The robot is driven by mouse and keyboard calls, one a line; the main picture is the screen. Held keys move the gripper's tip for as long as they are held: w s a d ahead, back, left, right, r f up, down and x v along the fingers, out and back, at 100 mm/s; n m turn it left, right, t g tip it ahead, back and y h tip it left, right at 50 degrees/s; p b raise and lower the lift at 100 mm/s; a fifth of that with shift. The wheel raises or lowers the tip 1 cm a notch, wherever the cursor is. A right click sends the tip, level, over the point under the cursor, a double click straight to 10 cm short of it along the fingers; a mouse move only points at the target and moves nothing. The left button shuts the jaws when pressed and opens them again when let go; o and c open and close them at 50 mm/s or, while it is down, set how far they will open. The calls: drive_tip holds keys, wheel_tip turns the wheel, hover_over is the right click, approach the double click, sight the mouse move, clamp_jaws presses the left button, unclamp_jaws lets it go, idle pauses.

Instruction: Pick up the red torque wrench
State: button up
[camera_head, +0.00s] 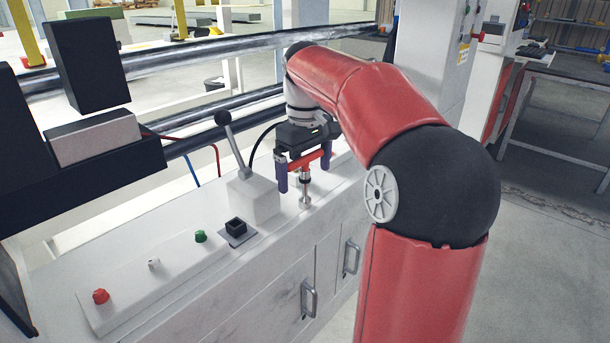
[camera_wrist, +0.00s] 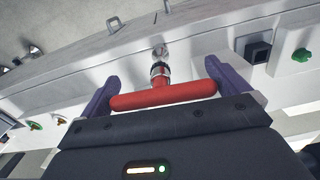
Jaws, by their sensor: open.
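The red torque wrench (camera_head: 305,160) stands upright on the white cabinet top, with a red T-shaped handle and a metal shaft below it. In the wrist view its red crossbar (camera_wrist: 163,95) lies across the space between my fingers, and its shaft points away from me. My gripper (camera_head: 304,175) has purple fingers and is open, with one finger at each end of the crossbar. In the wrist view my gripper (camera_wrist: 161,72) has its fingers spread around the handle. I cannot tell whether they touch the bar. The crossbar's middle is partly hidden in the head view.
A grey lever (camera_head: 232,145) on a white block (camera_head: 252,198) stands close left of my gripper. A black square socket (camera_head: 236,228) and a panel with red (camera_head: 101,296) and green (camera_head: 200,236) knobs lie further left. Dark rails (camera_head: 200,137) run behind the cabinet.

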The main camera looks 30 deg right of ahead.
drive_tip(key=shift+f, duration=0.25)
drive_tip(key=c, duration=0.9)
drive_tip(key=shift+r, duration=0.1)
wheel_tip(320, 180, up, 10)
drive_tip(key=shift+f+p, duration=0.1)
drive_tip(key=shift+p, duration=0.95)
